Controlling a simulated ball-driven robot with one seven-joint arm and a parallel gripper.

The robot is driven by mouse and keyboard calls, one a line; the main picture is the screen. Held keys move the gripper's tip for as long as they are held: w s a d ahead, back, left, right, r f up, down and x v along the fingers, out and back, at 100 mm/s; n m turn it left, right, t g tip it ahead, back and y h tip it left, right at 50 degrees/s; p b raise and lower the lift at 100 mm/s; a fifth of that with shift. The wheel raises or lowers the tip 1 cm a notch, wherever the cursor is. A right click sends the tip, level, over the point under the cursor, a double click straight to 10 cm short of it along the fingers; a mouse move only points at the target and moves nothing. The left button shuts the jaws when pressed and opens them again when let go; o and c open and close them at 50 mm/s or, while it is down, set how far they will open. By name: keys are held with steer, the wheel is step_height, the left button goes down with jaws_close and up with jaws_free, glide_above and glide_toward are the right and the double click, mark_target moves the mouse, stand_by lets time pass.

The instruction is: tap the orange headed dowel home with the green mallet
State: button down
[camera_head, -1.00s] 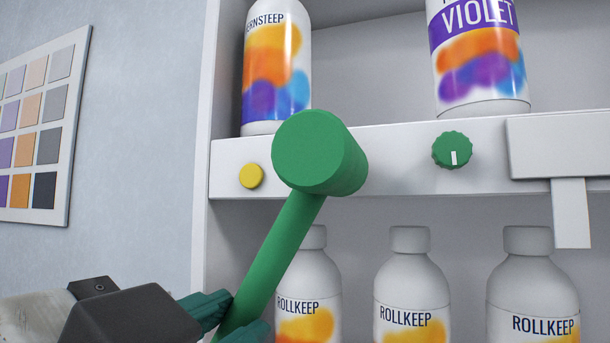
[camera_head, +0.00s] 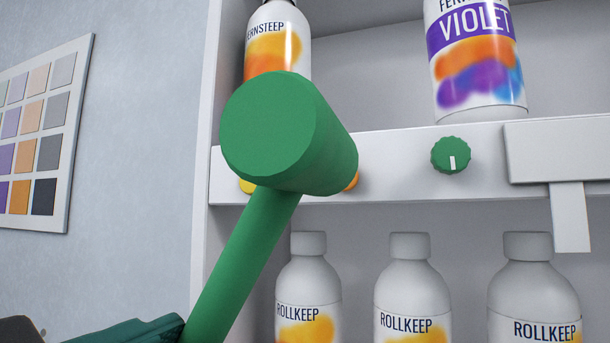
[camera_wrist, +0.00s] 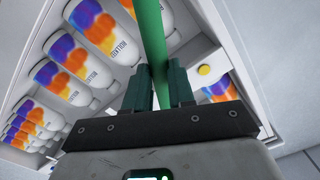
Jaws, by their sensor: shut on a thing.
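The green mallet (camera_head: 285,135) is in front of the shelf rail in the head view, its big round head up and its handle slanting down to the left. The orange head of the dowel (camera_head: 353,179) shows as a small sliver at the right edge of the mallet head; the rest is hidden behind it. My gripper (camera_wrist: 158,85) is shut on the green handle in the wrist view; the mallet head is out of that view. In the head view only a dark teal finger (camera_head: 135,331) shows at the lower left.
A yellow round head (camera_head: 246,186) on the white rail (camera_head: 400,160) is partly covered by the mallet. A green knob (camera_head: 451,155) and a white bracket (camera_head: 560,150) are farther right. Bottles stand above and below; a colour chart (camera_head: 42,130) hangs at left.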

stand_by(0.4)
steer(key=x, duration=0.6)
steer(key=shift+r, duration=0.1)
steer(key=shift+s+b, duration=0.1)
steer(key=shift+b, duration=0.2)
steer(key=v, duration=0.5)
steer(key=shift+s, duration=0.1)
